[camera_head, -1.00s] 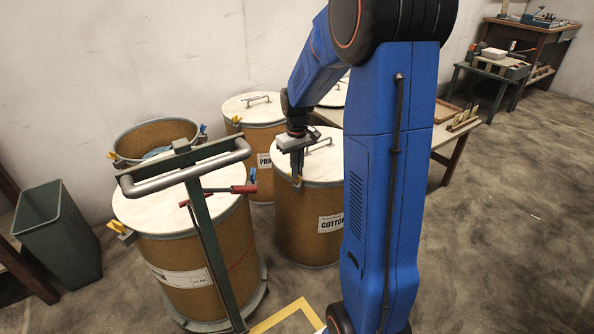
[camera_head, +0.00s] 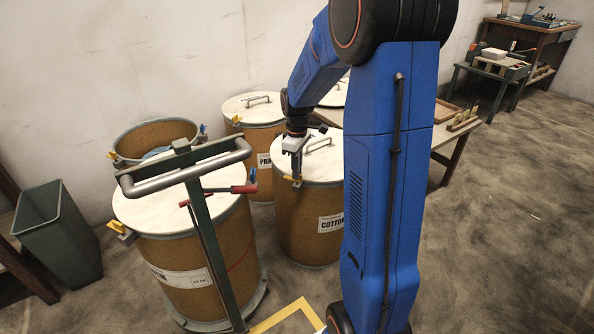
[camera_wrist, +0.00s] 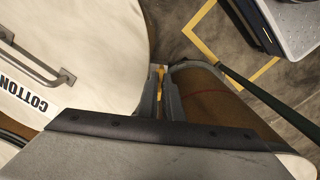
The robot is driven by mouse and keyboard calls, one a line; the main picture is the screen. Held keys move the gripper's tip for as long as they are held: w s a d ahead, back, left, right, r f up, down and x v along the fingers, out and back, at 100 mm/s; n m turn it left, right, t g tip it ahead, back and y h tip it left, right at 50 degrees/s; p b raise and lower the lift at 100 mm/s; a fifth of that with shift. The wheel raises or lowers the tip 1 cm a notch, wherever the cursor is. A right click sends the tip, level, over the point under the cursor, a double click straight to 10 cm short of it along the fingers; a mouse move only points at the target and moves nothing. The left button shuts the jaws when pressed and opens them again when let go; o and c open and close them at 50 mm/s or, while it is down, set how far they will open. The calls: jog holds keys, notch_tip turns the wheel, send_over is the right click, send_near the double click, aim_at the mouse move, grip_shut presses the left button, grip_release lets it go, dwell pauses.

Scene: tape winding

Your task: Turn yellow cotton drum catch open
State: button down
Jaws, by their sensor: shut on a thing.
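The cotton drum (camera_head: 300,228) is a brown drum with a white lid (camera_head: 325,165), a lid handle and a COTTON label. Its lid also fills the left of the wrist view (camera_wrist: 95,60). The yellow catch (camera_head: 291,181) is at the drum's rim, on the near left side. My gripper (camera_head: 296,174) points down at the rim and is shut on this catch. In the wrist view a small part of the yellow catch (camera_wrist: 160,74) shows between the fingers (camera_wrist: 161,98), and the rest is hidden.
A large lidded drum (camera_head: 180,255) stands at the left behind a green trolley frame with a grey handle (camera_head: 190,172). Another lidded drum (camera_head: 262,137) and an open drum (camera_head: 155,140) stand behind. A green bin (camera_head: 60,235) is at far left. Floor at right is clear.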

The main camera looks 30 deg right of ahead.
dwell(0.4)
jog(key=c, duration=1.9)
grip_release()
jog(key=shift+r, duration=0.1)
notch_tip(320, 180, up, 17)
jog(key=shift+r, duration=0.15)
